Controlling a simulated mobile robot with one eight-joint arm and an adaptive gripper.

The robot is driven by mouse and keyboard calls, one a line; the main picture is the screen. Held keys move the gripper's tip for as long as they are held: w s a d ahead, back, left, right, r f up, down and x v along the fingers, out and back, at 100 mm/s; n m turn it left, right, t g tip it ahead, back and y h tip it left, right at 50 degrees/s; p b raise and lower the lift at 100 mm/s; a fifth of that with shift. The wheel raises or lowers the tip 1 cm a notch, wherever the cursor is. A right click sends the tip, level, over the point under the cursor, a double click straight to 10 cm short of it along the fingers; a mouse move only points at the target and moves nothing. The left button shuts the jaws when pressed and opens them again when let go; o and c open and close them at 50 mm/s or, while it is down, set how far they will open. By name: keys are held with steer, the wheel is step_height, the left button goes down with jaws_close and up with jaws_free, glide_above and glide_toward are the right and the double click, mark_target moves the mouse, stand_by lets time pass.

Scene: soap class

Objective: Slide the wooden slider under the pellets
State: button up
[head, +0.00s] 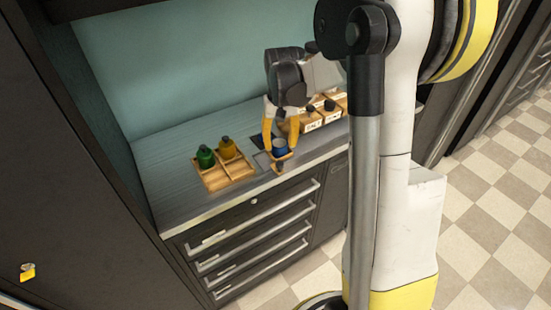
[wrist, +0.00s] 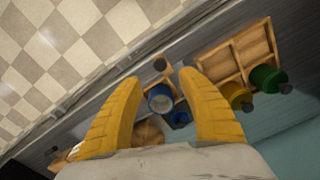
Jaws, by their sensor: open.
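A small wooden piece with a dark knob, which may be the slider (head: 285,157), lies near the front edge of the counter. It also shows in the wrist view (wrist: 156,79), beside a round blue container (wrist: 160,98). The blue container shows in the head view as well (head: 280,146). My gripper (head: 276,152) points down over them with its yellow fingers spread. In the wrist view my gripper (wrist: 158,78) is open, with the blue container and wooden piece between the fingers. I cannot make out any pellets.
A wooden tray (head: 212,187) with a green bottle (head: 205,157) and an amber bottle (head: 227,148) stands left of my gripper. A labelled wooden box (head: 312,122) with dark-topped items stands behind right. The counter's left part (head: 165,165) is clear.

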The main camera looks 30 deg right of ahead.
mark_target(280, 163)
step_height(280, 163, down, 9)
steer(key=shift+f+b, duration=0.15)
steer(key=shift+b, duration=0.95)
jaws_close()
